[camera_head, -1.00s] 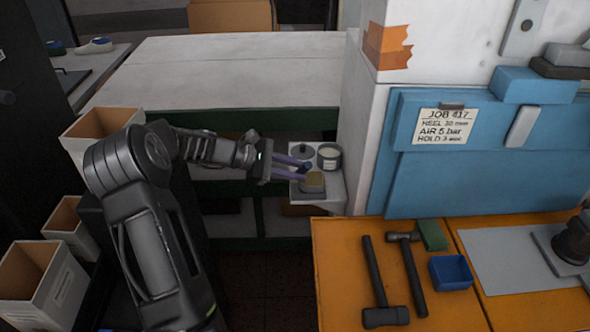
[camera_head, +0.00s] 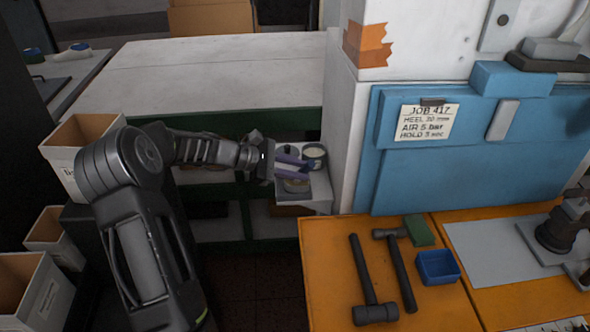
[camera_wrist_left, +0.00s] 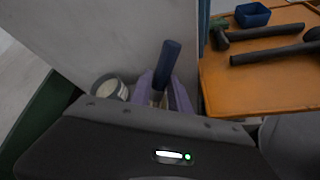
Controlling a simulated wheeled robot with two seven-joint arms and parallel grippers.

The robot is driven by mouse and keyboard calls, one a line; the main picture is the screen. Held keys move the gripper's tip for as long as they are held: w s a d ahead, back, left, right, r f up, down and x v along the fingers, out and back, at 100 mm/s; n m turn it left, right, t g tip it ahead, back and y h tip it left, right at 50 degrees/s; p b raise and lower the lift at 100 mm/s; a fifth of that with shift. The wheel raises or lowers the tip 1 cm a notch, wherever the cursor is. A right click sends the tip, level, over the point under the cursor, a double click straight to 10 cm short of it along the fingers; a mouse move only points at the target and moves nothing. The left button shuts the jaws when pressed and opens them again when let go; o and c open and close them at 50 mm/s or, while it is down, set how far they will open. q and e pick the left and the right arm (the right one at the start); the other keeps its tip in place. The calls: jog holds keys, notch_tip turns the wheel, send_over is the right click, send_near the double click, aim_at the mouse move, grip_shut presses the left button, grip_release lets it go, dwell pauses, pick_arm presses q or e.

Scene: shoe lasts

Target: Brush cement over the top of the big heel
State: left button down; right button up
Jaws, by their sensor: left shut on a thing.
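My left gripper (camera_head: 304,170) has purple fingers and is over the small grey side shelf (camera_head: 318,200). It is shut on a brush, whose dark blue handle (camera_wrist_left: 168,64) sticks up between the fingers in the left wrist view. The bristles are hidden. An open round pot (camera_head: 314,155) with pale contents, likely the cement, stands just beyond the fingers; it also shows in the left wrist view (camera_wrist_left: 109,88). A small tan-topped block (camera_head: 296,186), perhaps the heel, is partly covered by the near finger. I cannot tell whether the brush touches it. My right gripper is out of view.
A dark lid-like piece (camera_head: 289,151) lies by the pot. A white machine wall (camera_head: 343,150) rises close to the right of the shelf. The orange bench (camera_head: 330,270) holds two hammers (camera_head: 362,285) and a blue tray (camera_head: 438,267). The pale table top (camera_head: 200,75) behind is clear.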

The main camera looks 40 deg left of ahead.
pick_arm(q)
jog(key=shift+w+d, duration=1.1)
jog(key=shift+d, duration=0.15)
jog(key=shift+f, duration=0.15)
jog(key=shift+s+a, duration=1.35)
jog(key=shift+a, duration=0.25)
jog(key=shift+s+a, duration=1.3)
jog(key=shift+a, duration=0.2)
jog(key=shift+w, duration=0.1)
jog(key=shift+w+a, duration=0.5)
